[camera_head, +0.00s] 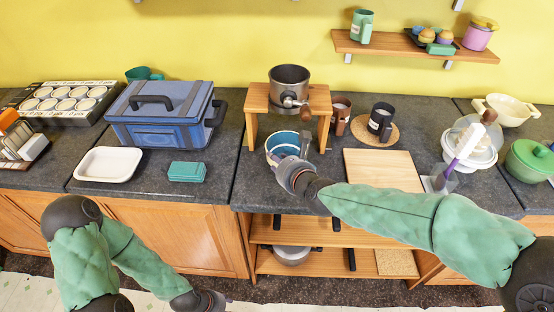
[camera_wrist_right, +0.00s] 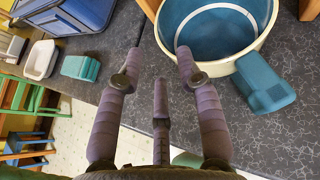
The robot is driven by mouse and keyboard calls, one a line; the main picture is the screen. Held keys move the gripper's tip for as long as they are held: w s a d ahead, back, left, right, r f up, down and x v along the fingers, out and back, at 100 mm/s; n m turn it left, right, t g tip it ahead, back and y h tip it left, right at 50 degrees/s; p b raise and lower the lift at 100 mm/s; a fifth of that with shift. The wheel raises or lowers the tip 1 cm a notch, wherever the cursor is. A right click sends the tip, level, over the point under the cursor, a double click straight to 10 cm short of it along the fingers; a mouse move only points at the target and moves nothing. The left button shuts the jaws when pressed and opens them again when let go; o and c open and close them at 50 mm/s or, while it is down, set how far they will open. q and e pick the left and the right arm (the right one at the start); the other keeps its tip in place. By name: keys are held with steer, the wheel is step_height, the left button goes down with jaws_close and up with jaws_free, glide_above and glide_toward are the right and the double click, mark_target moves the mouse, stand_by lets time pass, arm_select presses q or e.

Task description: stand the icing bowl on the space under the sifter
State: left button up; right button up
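The icing bowl (camera_head: 271,151), cream outside and blue inside, stands on the counter at the front of the wooden sifter stand (camera_head: 256,105). In the right wrist view the bowl (camera_wrist_right: 225,30) shows its blue handle (camera_wrist_right: 265,85) pointing toward the camera side. The metal sifter (camera_head: 289,75) sits in the stand's top, above the space between the legs. My right gripper (camera_head: 300,150) is at the bowl's near side; in the wrist view its fingers (camera_wrist_right: 158,60) are spread, with the rim near their tips. Contact is unclear. My left gripper (camera_head: 215,301) is low at the bottom edge, its fingers mostly unseen.
A brown cup (camera_head: 340,117) and a dark mug (camera_head: 381,119) on a round mat stand right of the stand. A wooden board (camera_head: 383,170) lies in front of them. A blue toolbox (camera_head: 160,115), white tray (camera_head: 107,164) and teal box (camera_head: 187,171) are at the left.

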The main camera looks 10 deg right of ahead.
steer(key=shift+v, duration=0.85)
steer(key=v, duration=1.2)
steer(key=shift+s+f, duration=0.1)
steer(key=shift+f, duration=0.05)
